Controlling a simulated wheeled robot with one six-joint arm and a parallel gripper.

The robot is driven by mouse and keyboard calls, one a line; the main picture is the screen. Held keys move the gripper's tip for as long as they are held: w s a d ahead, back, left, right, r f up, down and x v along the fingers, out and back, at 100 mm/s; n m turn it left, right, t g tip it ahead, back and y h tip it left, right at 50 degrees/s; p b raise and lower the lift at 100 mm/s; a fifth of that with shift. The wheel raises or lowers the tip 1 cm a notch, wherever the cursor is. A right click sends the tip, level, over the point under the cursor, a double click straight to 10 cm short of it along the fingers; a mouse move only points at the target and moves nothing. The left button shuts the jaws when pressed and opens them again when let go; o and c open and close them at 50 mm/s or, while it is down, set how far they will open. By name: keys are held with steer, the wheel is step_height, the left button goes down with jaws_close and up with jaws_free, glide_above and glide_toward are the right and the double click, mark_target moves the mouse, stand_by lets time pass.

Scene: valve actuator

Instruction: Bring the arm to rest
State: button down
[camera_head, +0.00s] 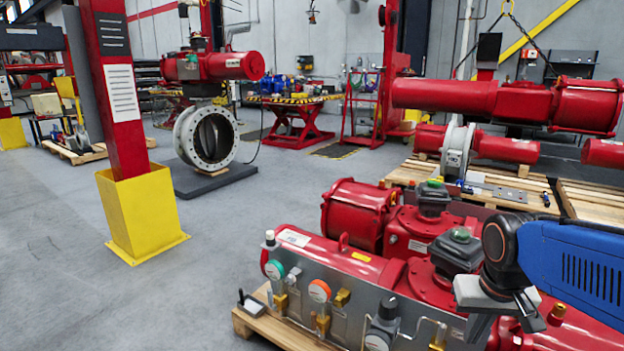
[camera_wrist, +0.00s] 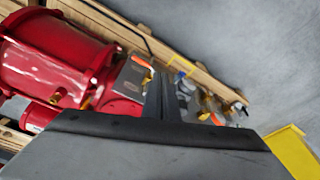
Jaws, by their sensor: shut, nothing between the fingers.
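My gripper (camera_head: 530,316) is at the lower right of the head view, at the end of my blue arm. It appears in front of the red valve actuator (camera_head: 350,262), whose near side carries gauges and fittings. In the wrist view my gripper (camera_wrist: 163,85) shows as two dark fingers pressed together, with nothing between them. Behind them the red actuator (camera_wrist: 50,65) lies on a wooden pallet (camera_wrist: 105,25). Whether the gripper touches the actuator cannot be told.
A red post (camera_head: 120,90) in a yellow base (camera_head: 142,215) stands at the left. A large flanged valve (camera_head: 207,138) with a red actuator stands behind. More red actuators (camera_head: 510,100) hang or lie at the right. The grey floor (camera_head: 90,285) at the lower left is clear.

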steer(key=s+a+n+t, duration=0.2)
steer(key=s+a, duration=0.1)
steer(key=s, duration=0.4)
steer(key=shift+s+r+y, duration=0.15)
steer(key=shift+r+y, duration=0.15)
steer(key=shift+r, duration=0.15)
